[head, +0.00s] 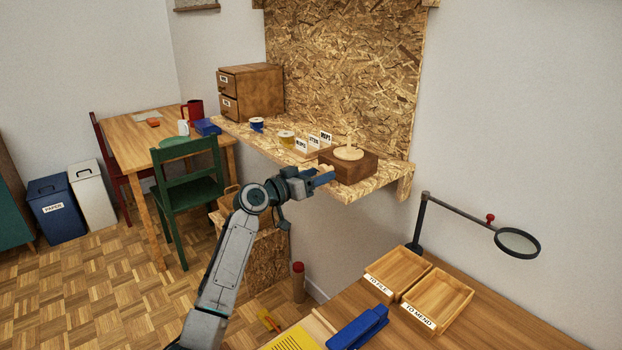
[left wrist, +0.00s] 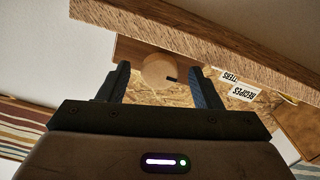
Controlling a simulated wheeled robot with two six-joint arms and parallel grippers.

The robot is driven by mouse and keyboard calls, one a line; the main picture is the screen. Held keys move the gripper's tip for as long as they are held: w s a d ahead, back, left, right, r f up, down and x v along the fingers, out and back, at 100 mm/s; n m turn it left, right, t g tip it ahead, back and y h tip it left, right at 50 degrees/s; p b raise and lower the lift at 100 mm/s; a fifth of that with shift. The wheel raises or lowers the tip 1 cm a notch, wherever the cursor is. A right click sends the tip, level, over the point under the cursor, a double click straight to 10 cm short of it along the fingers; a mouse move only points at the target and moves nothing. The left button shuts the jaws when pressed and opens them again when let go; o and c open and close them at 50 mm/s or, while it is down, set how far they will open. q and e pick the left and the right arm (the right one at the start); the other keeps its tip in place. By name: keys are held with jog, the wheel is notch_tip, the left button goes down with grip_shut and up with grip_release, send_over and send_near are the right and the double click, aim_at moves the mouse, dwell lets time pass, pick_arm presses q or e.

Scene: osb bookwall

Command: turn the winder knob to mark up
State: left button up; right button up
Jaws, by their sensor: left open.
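The winder (head: 348,168) is a brown wooden box on the chipboard shelf, with a pale round reel on top. Its round wooden knob (left wrist: 157,70) shows in the left wrist view, with a dark mark pointing right and slightly down in that picture. That view looks upside down, as the card lettering is inverted. My left gripper (head: 323,178) is at the box's front face. In the left wrist view its two dark fingers are open (left wrist: 160,86), one on each side of the knob, with gaps visible. My right gripper is not in view.
Lettered cards (head: 314,141) and spools (head: 287,137) stand on the shelf (head: 376,188) left of the winder. A small wooden drawer cabinet (head: 250,91) is farther left. Below, a desk holds two trays (head: 437,300), a blue stapler-like object (head: 358,328) and a magnifier (head: 517,242).

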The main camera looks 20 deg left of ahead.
pick_arm(q)
jog(key=b+v, duration=0.2)
jog(key=v, duration=0.8)
jog(key=shift+s+a+b, duration=0.2)
jog(key=shift+s+b, duration=0.15)
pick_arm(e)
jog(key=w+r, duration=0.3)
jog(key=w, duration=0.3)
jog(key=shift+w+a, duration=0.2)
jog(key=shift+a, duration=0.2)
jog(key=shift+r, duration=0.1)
